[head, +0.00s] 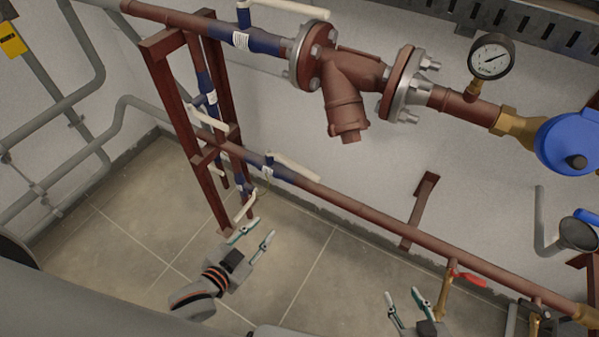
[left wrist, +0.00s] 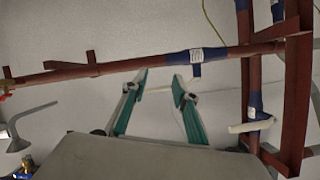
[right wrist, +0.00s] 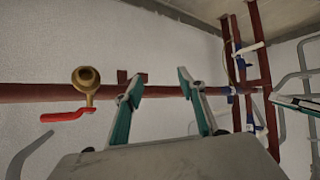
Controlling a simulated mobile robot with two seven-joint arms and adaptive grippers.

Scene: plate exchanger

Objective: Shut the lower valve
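Blue valves with white lever handles sit on the red-brown pipes; which is meant by lower is not marked. One valve (head: 283,173) is on the lower horizontal pipe, its white handle (head: 298,166) running roughly along the pipe. It also shows in the left wrist view (left wrist: 184,57), beyond the fingers. Another blue valve (head: 241,190) with a white handle (head: 246,207) sits low on the vertical branch. My left gripper (head: 255,238) is open and empty, apart from both, below them in the head view. My right gripper (head: 404,299) is open and empty near the lower pipe.
A red handle (head: 470,279) on a brass fitting is right of my right gripper. A red-brown frame (head: 165,95) surrounds the vertical branch. An upper pipe holds a blue valve (head: 243,41), a strainer (head: 347,95) and a gauge (head: 491,57). The tiled floor (head: 130,235) is clear.

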